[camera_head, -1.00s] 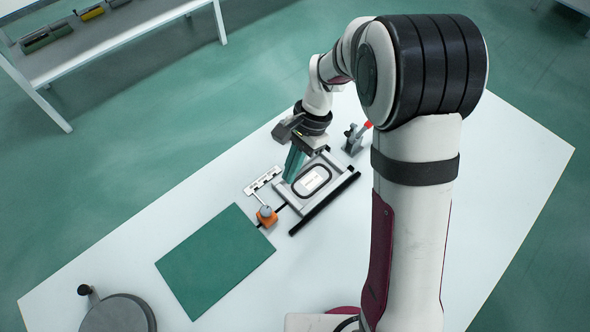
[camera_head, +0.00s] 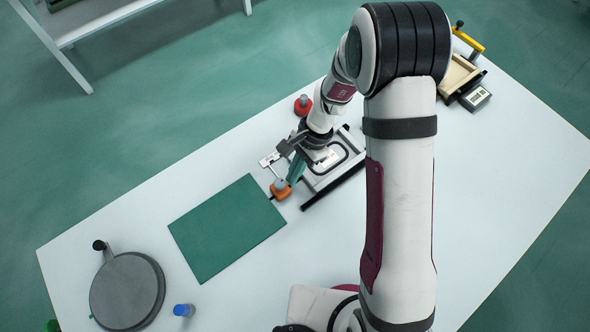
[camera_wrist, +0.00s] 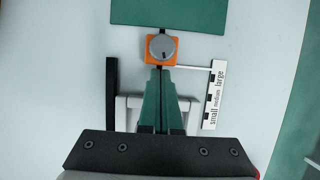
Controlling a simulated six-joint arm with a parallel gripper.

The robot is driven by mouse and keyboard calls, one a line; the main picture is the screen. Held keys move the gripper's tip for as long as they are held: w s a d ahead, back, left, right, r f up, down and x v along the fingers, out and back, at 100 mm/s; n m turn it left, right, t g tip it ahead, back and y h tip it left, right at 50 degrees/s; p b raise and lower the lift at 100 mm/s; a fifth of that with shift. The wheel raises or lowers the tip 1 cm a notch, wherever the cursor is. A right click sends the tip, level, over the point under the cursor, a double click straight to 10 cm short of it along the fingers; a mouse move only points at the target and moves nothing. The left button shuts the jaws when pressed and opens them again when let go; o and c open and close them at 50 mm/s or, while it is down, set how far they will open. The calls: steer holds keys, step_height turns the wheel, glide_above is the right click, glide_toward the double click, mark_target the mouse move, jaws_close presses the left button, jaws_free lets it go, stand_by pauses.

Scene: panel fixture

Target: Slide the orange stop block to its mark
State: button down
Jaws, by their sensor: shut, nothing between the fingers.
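The orange stop block (camera_wrist: 149,58) has a grey round knob (camera_wrist: 162,46) on top and sits on a dark rail at the fixture's end. In the head view, the block (camera_head: 279,194) is beside the green mat. A thin white pointer (camera_wrist: 194,68) runs from it to the white scale (camera_wrist: 211,108), marked small, medium and large, and meets it near the "large" end. My gripper (camera_wrist: 159,70) is shut and empty, its green fingertips right by the block's near edge; I cannot tell if they touch. In the head view, my gripper (camera_head: 291,182) partly hides the fixture.
The green mat (camera_head: 226,228) lies just beyond the block. A grey round plate (camera_head: 127,291) and a blue-capped item (camera_head: 184,310) are at the lower left. A red-topped item (camera_head: 303,105) stands behind my wrist. A wooden tray (camera_head: 458,76) is at the upper right.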

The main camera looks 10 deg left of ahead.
steer(key=shift+s+a, duration=0.5)
steer(key=v, duration=1)
steer(key=s+d+r+n+t, duration=0.2)
steer(key=s+d+r, duration=0.4)
steer(key=s+r, duration=0.35)
steer(key=s+d+r+n+t+h, duration=0.1)
steer(key=s+d, duration=0.3)
steer(key=s, duration=0.5)
steer(key=shift+s+r, duration=0.2)
steer(key=shift+s, duration=0.2)
